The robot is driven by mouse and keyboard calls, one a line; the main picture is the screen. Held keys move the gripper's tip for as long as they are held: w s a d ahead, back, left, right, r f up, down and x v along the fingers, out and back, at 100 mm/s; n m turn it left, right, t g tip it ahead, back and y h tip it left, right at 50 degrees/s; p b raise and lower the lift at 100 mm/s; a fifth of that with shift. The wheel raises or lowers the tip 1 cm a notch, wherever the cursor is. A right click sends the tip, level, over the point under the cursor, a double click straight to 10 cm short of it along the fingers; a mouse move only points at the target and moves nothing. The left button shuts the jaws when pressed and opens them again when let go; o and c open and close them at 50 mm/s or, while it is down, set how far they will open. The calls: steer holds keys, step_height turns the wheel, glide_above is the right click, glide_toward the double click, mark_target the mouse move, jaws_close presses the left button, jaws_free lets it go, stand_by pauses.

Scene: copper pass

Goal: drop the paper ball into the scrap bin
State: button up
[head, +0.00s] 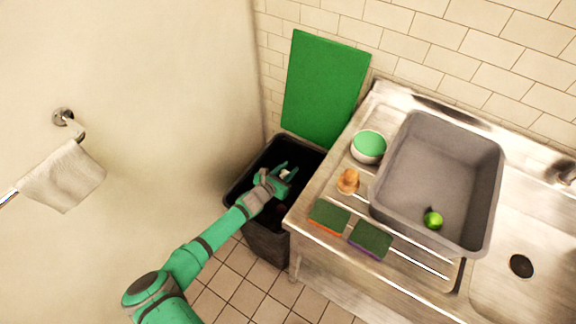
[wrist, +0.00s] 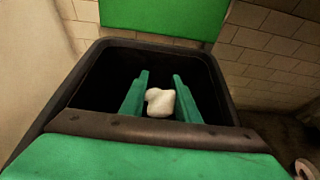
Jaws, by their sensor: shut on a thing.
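The white paper ball (wrist: 160,103) is between the two green fingers of my gripper (wrist: 160,90) in the wrist view, and my gripper is shut on it. In the head view my gripper (head: 286,176) is over the mouth of the black scrap bin (head: 268,243), and a little of the paper ball (head: 284,174) shows between the fingers. The bin has its green lid (head: 323,90) raised against the tiled wall. In the wrist view the bin's dark rim (wrist: 222,88) surrounds the fingers. The bin's inside is too dark to make out.
A steel counter (head: 330,252) stands right of the bin. It bears a grey tub (head: 436,150) with a green lime (head: 433,220), a green-and-white bowl (head: 368,147), a brown item (head: 348,181) and two sponges (head: 329,216). A towel (head: 62,178) hangs on the left wall.

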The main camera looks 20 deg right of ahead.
steer(key=shift+f, duration=0.6)
steer(key=o, duration=1.1)
steer(key=v, duration=1)
steer(key=shift+s+a+r, duration=0.2)
steer(key=shift+s+a, duration=0.05)
steer(key=shift+a, duration=0.05)
